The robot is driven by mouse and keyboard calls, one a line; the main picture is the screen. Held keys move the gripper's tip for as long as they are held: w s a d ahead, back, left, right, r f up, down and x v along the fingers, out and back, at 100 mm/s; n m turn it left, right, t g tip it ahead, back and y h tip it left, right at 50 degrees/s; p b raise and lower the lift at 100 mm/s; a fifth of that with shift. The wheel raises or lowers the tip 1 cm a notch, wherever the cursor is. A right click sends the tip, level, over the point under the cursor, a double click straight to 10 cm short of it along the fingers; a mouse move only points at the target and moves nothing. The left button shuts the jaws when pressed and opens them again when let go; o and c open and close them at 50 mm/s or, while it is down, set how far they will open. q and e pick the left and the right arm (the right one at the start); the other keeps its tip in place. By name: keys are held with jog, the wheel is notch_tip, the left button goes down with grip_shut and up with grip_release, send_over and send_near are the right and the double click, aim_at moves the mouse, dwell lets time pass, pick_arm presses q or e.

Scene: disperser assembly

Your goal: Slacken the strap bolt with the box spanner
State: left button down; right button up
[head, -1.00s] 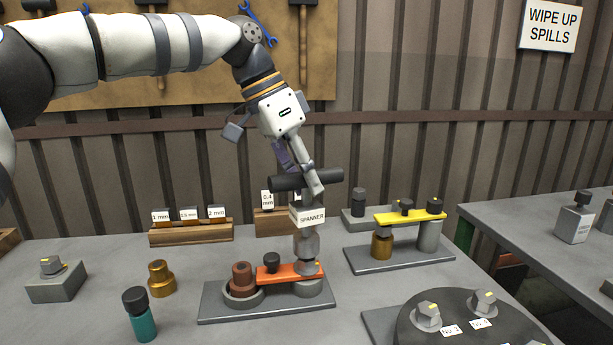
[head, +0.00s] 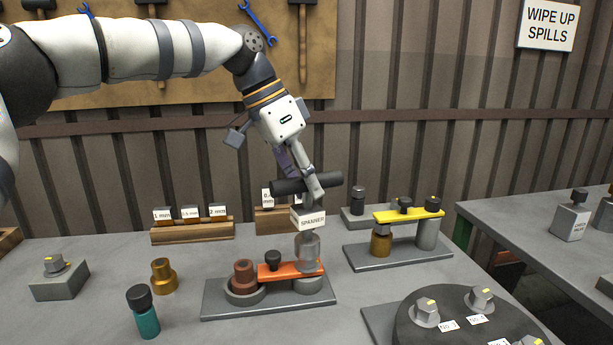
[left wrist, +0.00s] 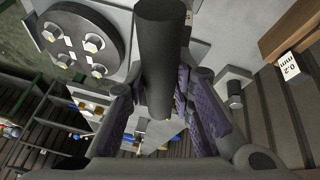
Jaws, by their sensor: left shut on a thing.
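The box spanner (head: 309,220) stands upright, with a black crossbar handle and a white SPANNER label. My left gripper (head: 308,187) is shut on its crossbar; the dark bar also shows between the fingers in the left wrist view (left wrist: 162,60). The spanner's grey socket (head: 308,247) sits over the right end of the orange strap (head: 284,271). The strap bolt is hidden, apparently under the socket. The strap lies on a grey base plate (head: 215,309), with a reddish-brown stepped part (head: 244,274) at its left and a black knob (head: 273,260) on it. My right gripper is not in view.
A yellow strap assembly (head: 408,216) stands to the right on its own plate. A teal bottle (head: 146,321) and a brass part (head: 163,277) stand at left. A dark round plate with bolts (head: 460,328) is front right. Labelled gauge blocks (head: 190,232) stand behind.

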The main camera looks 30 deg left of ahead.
pick_arm(q)
jog(key=shift+f, duration=1.1)
jog(key=n+t+y, duration=0.1)
jog(key=n, duration=0.3)
jog(key=n+t+y, duration=0.1)
jog(key=n+y, duration=0.1)
jog(key=n, duration=0.2)
jog(key=shift+r, duration=0.1)
jog(key=n+y, duration=0.1)
jog(key=n, duration=0.1)
jog(key=n+y, duration=0.1)
jog(key=n, duration=0.2)
jog(key=shift+t, duration=0.4)
jog(key=n+y, duration=0.1)
jog(key=n, duration=0.1)
jog(key=n+y, duration=0.1)
jog(key=n, duration=0.1)
jog(key=shift+n+g, duration=0.3)
jog(key=shift+n, duration=0.1)
jog(key=shift+m, duration=0.3)
